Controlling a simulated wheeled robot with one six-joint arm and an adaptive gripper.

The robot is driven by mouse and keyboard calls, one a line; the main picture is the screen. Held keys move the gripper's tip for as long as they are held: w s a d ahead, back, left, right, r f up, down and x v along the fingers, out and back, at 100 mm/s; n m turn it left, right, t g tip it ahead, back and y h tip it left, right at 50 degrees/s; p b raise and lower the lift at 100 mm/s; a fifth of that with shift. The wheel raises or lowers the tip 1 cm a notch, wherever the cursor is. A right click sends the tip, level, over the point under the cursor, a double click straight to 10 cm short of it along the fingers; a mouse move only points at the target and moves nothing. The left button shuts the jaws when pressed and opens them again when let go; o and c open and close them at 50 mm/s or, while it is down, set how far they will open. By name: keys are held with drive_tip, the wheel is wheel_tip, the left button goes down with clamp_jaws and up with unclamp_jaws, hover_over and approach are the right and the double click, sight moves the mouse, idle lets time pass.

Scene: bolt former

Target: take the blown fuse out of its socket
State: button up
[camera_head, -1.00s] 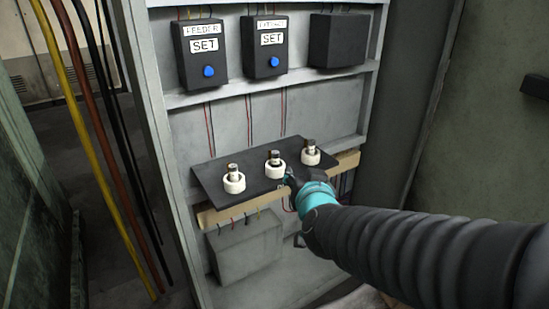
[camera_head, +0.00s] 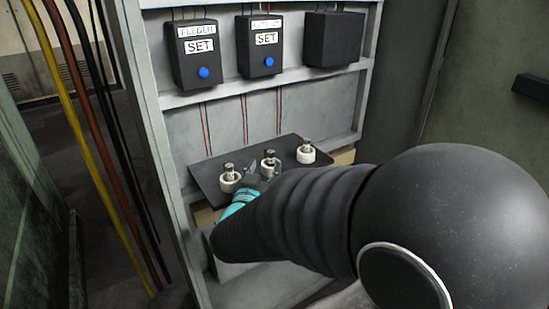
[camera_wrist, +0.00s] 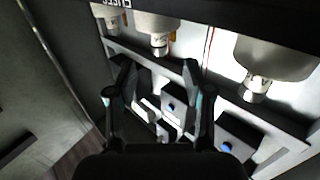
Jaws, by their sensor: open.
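Three fuses stand upright in white round sockets on a sloped black panel (camera_head: 210,181): the left fuse (camera_head: 228,170), the middle fuse (camera_head: 269,160) and the right fuse (camera_head: 306,146). I cannot tell which is blown. My gripper (camera_head: 250,173) is at the panel between the left and middle sockets, apart from the left one. In the wrist view, which looks inverted, my gripper (camera_wrist: 158,72) is open and empty. The middle fuse (camera_wrist: 159,42) appears in line with the gap between its fingers; the left fuse (camera_wrist: 255,88) is off to the right.
Two dark boxes with SET labels and blue buttons, the left box (camera_head: 195,55) and the middle box (camera_head: 260,46), hang above. A plain dark box (camera_head: 333,39) is beside them. Cables (camera_head: 80,130) run down at left. Wires pass behind the panel.

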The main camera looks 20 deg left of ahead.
sight(270, 154)
drive_tip(key=shift+w+a+r, duration=0.1)
drive_tip(key=shift+w+a, duration=0.05)
drive_tip(key=shift+w, duration=1.7)
drive_tip(key=shift+w+a+r, duration=0.1)
drive_tip(key=shift+w, duration=1.75)
clamp_jaws()
